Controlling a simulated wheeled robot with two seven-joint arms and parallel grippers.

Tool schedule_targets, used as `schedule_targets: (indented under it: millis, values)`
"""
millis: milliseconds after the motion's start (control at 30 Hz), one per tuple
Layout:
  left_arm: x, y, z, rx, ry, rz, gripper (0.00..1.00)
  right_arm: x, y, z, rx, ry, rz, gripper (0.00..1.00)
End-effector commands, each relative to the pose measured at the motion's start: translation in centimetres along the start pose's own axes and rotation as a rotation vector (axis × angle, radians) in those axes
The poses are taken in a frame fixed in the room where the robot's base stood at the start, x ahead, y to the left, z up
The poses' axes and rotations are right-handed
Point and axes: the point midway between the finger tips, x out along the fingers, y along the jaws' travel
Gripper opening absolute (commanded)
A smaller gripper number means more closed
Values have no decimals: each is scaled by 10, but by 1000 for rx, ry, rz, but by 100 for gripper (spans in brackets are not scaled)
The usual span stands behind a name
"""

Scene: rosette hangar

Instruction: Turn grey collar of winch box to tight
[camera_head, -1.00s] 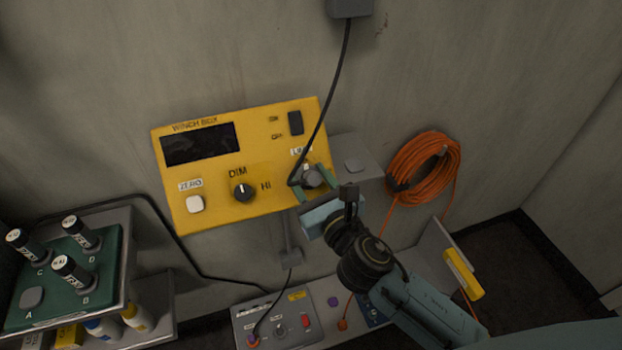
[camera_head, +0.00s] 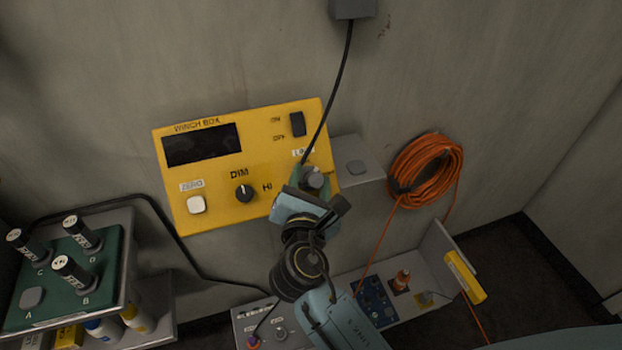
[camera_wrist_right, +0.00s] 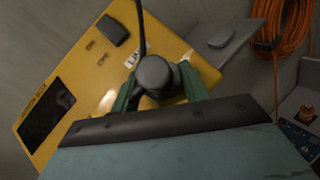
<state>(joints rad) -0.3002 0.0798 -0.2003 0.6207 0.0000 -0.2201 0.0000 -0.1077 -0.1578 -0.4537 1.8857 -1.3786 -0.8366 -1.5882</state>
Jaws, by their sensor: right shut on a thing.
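The yellow winch box (camera_head: 215,212) is fixed on the wall, with a dark display, a DIM knob, a white ZERO button and a black switch. Its grey collar (camera_head: 312,177) sits at the lower right of the panel, where a black cable meets it. In the right wrist view the collar (camera_wrist_right: 155,76) lies between two green fingers. My right gripper (camera_wrist_right: 158,88) is shut on the collar; it also shows in the head view (camera_head: 310,182). The label above the collar is partly hidden. My left gripper is not in view.
A coiled orange cable (camera_head: 426,172) hangs on the wall at right, near a grey box (camera_head: 358,168). A shelf with a green panel (camera_head: 50,285) and dark cylinders stands at left. A low bench with small panels (camera_head: 375,298) lies below, partly behind my arm.

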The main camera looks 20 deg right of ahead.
Motion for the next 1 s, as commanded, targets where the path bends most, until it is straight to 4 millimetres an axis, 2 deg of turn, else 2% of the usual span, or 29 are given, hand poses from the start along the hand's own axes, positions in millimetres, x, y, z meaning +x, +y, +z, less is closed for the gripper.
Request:
schedule_targets:
  millis: [500, 1000]
  values:
    - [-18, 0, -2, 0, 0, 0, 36, 0, 3, 1, 237, 1, -218, 22]
    - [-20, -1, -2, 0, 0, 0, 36, 0, 2, 0, 273, 1, -252, 22]
